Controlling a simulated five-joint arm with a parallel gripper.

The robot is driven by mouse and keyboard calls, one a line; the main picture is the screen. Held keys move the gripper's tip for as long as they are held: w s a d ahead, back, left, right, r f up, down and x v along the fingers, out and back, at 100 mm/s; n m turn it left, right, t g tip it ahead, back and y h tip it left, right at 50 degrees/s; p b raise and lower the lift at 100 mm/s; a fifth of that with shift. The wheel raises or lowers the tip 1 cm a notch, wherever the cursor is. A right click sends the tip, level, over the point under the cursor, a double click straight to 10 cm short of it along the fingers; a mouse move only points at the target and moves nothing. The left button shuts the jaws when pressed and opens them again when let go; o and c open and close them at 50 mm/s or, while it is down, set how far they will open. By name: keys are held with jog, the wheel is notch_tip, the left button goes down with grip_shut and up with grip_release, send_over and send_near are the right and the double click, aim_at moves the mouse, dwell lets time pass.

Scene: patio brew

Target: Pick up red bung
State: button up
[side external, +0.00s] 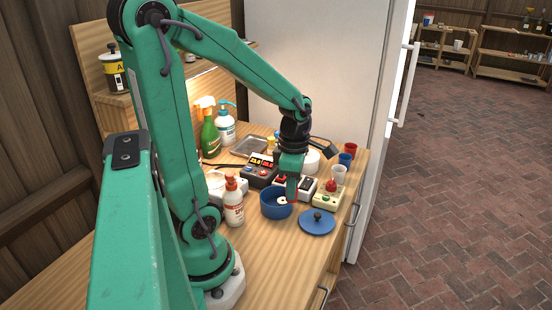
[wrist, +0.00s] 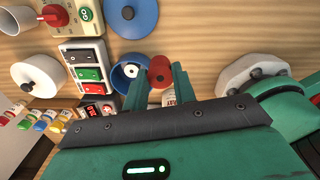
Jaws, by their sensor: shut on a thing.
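The red bung (wrist: 160,72) shows between my two fingertips in the wrist view, a round red piece with a darker centre. My gripper (wrist: 161,78) is shut on it. In the side view my gripper (side external: 291,194) points down at the blue pot (side external: 275,204), with red showing at its fingers. The pot also shows in the wrist view (wrist: 122,83), just left of the bung. I cannot tell how far the bung is above the pot's rim.
A blue lid (side external: 317,222) lies right of the pot. A white bottle with a red top (side external: 233,206) stands left of it. A switch box (side external: 302,186), a box with a red knob (side external: 327,197) and a display unit (side external: 262,170) crowd behind. The front counter is clear.

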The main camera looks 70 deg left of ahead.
jog(key=shift+w+d+r, duration=0.1)
jog(key=shift+d+r, duration=0.25)
jog(key=shift+d, duration=0.25)
jog(key=shift+d, duration=0.1)
dwell(0.3)
